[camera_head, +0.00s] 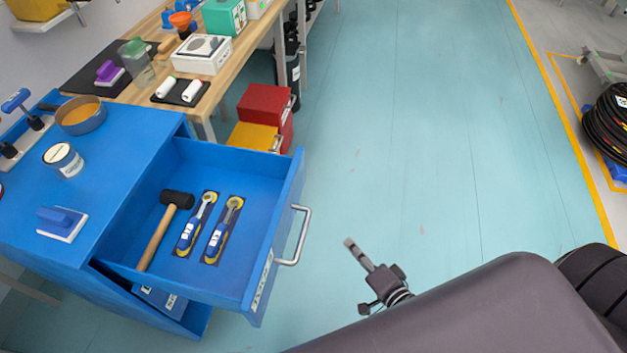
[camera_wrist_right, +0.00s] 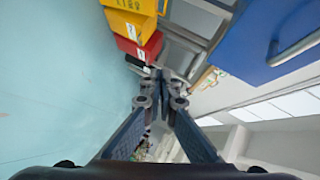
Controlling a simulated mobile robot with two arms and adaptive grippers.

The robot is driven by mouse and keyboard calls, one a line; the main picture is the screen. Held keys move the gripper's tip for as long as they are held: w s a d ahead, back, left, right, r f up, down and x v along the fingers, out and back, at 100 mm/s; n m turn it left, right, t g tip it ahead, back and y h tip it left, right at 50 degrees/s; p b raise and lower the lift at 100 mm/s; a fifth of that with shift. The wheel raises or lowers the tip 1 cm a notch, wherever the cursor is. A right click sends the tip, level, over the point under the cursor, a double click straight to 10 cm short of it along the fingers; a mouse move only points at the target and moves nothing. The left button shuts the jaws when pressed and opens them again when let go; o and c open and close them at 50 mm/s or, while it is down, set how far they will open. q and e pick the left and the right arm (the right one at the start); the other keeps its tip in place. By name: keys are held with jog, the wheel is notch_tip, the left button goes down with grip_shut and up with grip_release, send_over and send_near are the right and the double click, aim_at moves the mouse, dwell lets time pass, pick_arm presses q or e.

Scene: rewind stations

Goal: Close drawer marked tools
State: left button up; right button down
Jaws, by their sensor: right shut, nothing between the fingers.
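The blue drawer (camera_head: 232,220) is pulled well out of the blue cabinet (camera_head: 110,165) at the left of the head view. A mallet (camera_head: 166,228) and two blue-and-yellow tools (camera_head: 210,230) lie in it. Its front has a silver handle (camera_head: 297,238) and a label that I cannot read. In the right wrist view a blue front with a silver handle (camera_wrist_right: 293,46) shows at the upper right. My right gripper (camera_head: 348,243) is shut and empty, to the right of the handle and apart from it. It also shows in the right wrist view (camera_wrist_right: 160,75). My left gripper is not in view.
A lower drawer (camera_head: 165,303) is slightly out below. Red (camera_head: 266,103) and yellow (camera_head: 254,137) bins stand beyond the open drawer, beside the wooden workbench (camera_head: 215,85). The teal floor (camera_head: 420,130) to the right is clear. Coiled black hoses (camera_head: 610,120) lie at the far right.

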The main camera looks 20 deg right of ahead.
jog(key=w+r+m+t+y, duration=0.1)
jog(key=w+r+m+t, duration=0.2)
jog(key=r, duration=1)
jog(key=w+a, duration=0.1)
jog(key=w, duration=0.2)
jog(key=w+a+p, duration=0.1)
jog(key=w+a, duration=0.1)
jog(key=w, duration=0.2)
jog(key=w+a, duration=0.1)
jog(key=w, duration=0.3)
jog(key=shift+w+a, duration=0.15)
jog(key=shift+a, duration=0.25)
jog(key=shift+w+a+f+p, duration=0.1)
jog(key=shift+w+a+p, duration=0.2)
jog(key=shift+a, duration=0.25)
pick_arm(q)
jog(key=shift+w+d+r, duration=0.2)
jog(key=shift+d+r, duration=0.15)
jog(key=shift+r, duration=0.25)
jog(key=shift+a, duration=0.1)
